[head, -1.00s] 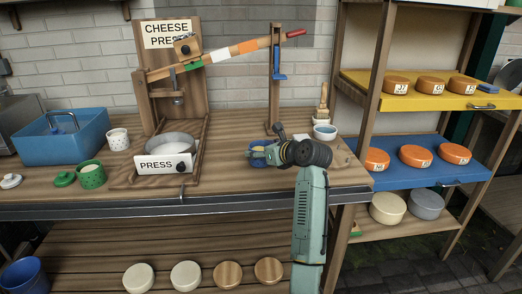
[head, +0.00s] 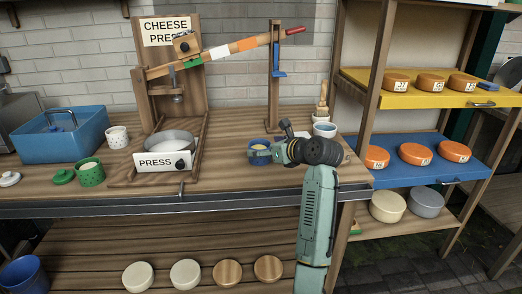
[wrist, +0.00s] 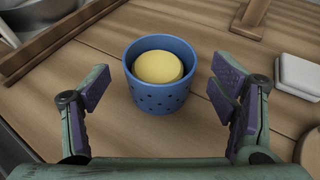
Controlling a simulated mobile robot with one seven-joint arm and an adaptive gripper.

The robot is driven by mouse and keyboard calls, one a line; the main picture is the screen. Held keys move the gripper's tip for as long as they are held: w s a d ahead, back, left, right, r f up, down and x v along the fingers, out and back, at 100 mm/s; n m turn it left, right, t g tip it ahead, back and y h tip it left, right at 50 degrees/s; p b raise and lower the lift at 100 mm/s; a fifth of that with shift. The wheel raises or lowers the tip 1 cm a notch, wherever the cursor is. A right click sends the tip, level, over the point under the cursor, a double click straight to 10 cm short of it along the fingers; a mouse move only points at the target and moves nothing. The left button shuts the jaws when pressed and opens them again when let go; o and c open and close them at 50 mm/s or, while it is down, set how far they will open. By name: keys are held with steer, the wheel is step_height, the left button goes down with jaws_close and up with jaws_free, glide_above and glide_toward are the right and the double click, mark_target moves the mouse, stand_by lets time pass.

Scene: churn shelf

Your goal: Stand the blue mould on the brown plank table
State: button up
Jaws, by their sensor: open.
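The blue mould (wrist: 160,100) stands upright on the brown plank table (wrist: 106,133) in the wrist view. It has dark holes in its wall and a yellow cheese (wrist: 158,67) inside. In the head view the blue mould (head: 259,154) shows just left of my gripper (head: 262,153), partly hidden by it. My gripper's fingers (wrist: 160,95) are open, one on each side of the mould with a gap on both sides. Neither finger touches it in the wrist view.
The cheese press base (head: 150,182) stands to the left, with its lever post (head: 274,85) behind my gripper. A white block (wrist: 297,75) lies right of the mould. The table's front edge (head: 180,205) is near.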

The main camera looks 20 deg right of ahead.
steer(key=b+v, duration=0.1)
steer(key=v, duration=0.7)
steer(key=shift+s+d+r, duration=0.1)
steer(key=shift+s+r, duration=0.1)
steer(key=shift+s, duration=0.1)
